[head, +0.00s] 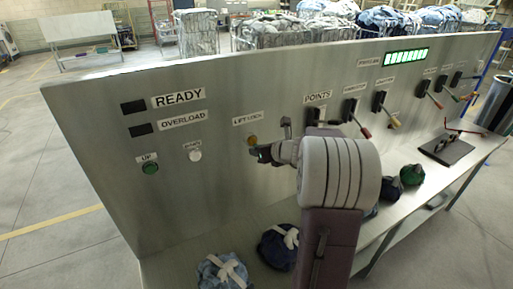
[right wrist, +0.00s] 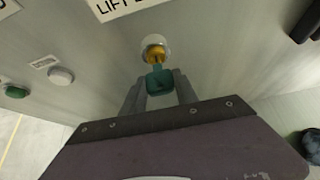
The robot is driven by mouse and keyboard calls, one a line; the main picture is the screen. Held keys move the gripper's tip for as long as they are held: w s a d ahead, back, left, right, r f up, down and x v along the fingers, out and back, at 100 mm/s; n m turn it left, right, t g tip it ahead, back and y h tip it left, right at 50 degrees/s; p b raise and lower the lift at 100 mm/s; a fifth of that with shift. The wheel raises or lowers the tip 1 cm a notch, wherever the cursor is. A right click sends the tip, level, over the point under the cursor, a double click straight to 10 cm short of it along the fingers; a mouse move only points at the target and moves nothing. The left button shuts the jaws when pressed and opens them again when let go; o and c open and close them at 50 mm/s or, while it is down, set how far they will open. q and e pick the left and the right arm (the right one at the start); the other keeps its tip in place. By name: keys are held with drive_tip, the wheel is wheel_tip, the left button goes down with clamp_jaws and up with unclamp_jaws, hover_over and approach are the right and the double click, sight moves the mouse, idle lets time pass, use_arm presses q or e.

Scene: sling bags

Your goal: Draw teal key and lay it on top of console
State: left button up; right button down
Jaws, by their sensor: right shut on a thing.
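The console (head: 235,95) is a broad grey metal panel with labels, lamps and levers. Its lift lock (head: 252,139) is a yellow round keyhole below the LIFT LOCK label; it also shows in the right wrist view (right wrist: 155,50). The teal key (right wrist: 160,80) has its head between the fingers of my right gripper (right wrist: 160,92), and its shaft points at the lock. The shaft appears to meet the lock; I cannot tell how deep it sits. My right gripper (head: 262,153) is shut on the key close to the panel. My left gripper is not in view.
A shelf (head: 400,205) runs below the panel, with a blue bag (head: 222,270), a dark blue bag (head: 279,245) and a green bag (head: 412,175) on it. Levers (head: 355,117) stick out to the right. A white button (right wrist: 61,76) is left of the lock.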

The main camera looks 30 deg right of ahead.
drive_tip(key=shift+s+a+b, duration=0.2)
drive_tip(key=shift+s, duration=1.2)
drive_tip(key=shift+s+a+b, duration=0.15)
drive_tip(key=shift+s, duration=1.2)
drive_tip(key=s, duration=0.4)
drive_tip(key=shift+a, duration=0.25)
